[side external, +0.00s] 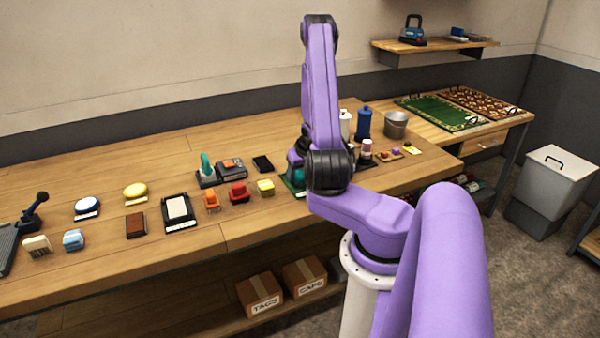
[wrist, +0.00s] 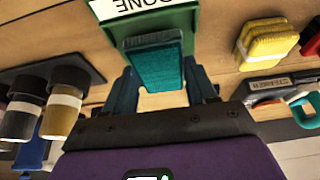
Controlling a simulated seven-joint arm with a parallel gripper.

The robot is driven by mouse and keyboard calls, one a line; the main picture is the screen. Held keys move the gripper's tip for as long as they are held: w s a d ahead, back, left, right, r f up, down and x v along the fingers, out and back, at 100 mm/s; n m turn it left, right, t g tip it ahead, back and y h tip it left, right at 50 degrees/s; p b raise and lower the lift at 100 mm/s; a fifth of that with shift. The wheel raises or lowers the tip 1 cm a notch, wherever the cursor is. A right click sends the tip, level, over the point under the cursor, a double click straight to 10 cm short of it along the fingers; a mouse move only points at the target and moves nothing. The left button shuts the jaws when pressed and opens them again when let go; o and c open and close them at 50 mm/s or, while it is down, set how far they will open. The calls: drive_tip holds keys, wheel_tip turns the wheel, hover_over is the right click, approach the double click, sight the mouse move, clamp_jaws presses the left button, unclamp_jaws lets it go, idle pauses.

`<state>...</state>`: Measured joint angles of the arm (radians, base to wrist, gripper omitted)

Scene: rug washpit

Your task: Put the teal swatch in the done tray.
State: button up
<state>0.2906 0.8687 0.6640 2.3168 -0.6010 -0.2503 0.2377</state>
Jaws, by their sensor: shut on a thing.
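I cannot tell whether the swatch touches the tray floor.
A yellow sponge-like stack (wrist: 262,42) stands right of the tray in the wrist view, with a labelled device (wrist: 278,84) nearby. The side view shows a blue bottle (side external: 363,123) and a bucket (side external: 396,125) behind my arm.

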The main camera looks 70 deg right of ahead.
sight(299, 176)
drive_tip(key=shift+f, duration=0.4)
idle(0.7)
drive_tip(key=o, duration=1.4)
drive_tip(key=shift+r, duration=0.1)
drive_tip(key=shift+r, duration=3.4)
